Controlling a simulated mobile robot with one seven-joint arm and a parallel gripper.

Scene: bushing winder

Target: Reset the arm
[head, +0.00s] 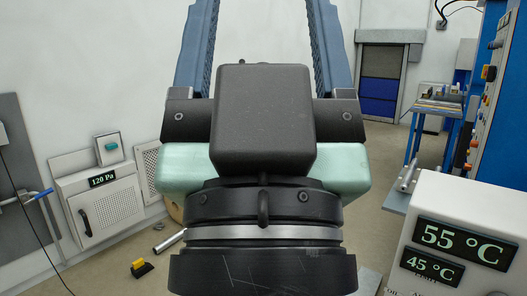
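My gripper (262,30) fills the middle of the head view, seen from behind and pointing up and away. It has a black ringed wrist, a pale green body and two long blue fingers. The fingers stand wide apart, with bare wall showing between them, and I see nothing held. The fingertips run out of the top of the picture. The rest of my arm is out of view or hidden.
A white cabinet (104,208) with a "120 Pa" display stands left. A white unit (480,205) with "55 °C" and "45 °C" displays stands close at right. Behind it are a blue control panel (500,110) and a workbench (438,107). A yellow and black item (140,267) lies on the floor.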

